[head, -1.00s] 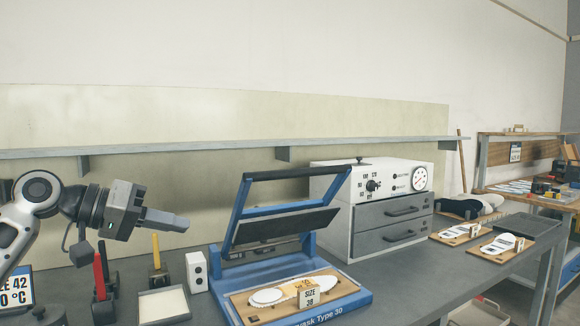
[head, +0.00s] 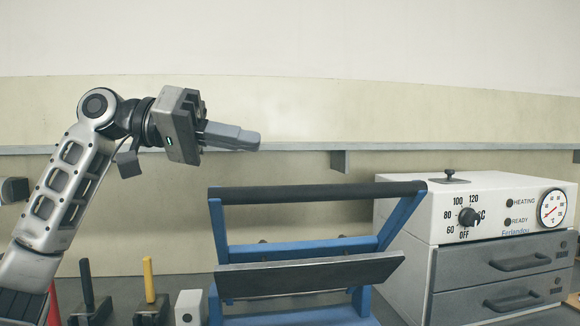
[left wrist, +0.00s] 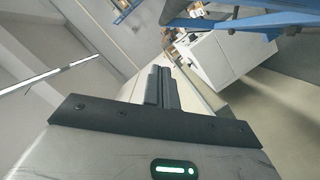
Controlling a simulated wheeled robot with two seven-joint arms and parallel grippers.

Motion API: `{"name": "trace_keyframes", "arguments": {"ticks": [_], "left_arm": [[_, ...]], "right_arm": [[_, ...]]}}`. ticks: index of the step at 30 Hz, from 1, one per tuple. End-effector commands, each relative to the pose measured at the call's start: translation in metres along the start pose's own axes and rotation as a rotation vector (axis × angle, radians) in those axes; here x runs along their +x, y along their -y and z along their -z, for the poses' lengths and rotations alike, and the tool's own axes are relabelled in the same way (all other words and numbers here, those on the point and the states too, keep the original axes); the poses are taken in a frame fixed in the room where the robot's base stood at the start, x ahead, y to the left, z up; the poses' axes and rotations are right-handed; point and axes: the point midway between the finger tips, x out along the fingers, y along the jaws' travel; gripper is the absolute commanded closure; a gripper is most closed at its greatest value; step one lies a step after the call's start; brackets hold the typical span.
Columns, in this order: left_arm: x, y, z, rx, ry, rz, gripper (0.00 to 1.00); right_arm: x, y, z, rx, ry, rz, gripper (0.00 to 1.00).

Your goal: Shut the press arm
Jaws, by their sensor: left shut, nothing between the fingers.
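The blue press arm (head: 222,222) stands raised in the head view, with a black grip bar (head: 300,192) across its top and a dark tilted plate (head: 310,274) below. The press base is mostly cut off by the lower picture edge. My left gripper (head: 232,136) is shut and empty, above and left of the grip bar and apart from it. Its fingers point right. In the left wrist view the shut fingers (left wrist: 160,88) show, with part of the blue press frame (left wrist: 235,22) at the upper right. My right gripper is not in view.
A white heater unit (head: 420,222) with a dial, a gauge and grey drawers stands right of the press. A shelf (head: 290,147) runs along the wall behind. Black-handled (head: 88,286) and yellow-handled (head: 149,280) tools and a white block (head: 190,306) stand at the lower left.

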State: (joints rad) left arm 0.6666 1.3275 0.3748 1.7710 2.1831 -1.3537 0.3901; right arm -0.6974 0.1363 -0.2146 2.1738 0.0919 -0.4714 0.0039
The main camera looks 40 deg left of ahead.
Motion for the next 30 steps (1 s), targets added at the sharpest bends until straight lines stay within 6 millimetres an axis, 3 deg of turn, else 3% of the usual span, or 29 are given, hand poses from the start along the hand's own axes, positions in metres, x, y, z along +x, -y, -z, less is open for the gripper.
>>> {"name": "trace_keyframes", "arguments": {"ticks": [9, 12, 17, 30], "left_arm": [[0.06, 0.0, -0.003, 0.0, 0.003, -0.001, 1.0], [0.064, 0.004, -0.023, 0.0, 0.002, 0.0, 1.0], [0.066, 0.002, -0.036, 0.0, 0.002, 0.0, 1.0], [0.067, 0.0, -0.039, 0.0, 0.0, 0.0, 1.0]], "right_arm": [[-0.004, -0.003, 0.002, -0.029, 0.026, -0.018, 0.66], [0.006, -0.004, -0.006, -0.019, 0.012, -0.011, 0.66], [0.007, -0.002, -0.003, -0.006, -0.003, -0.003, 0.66], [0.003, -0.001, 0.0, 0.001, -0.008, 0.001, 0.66]]}}
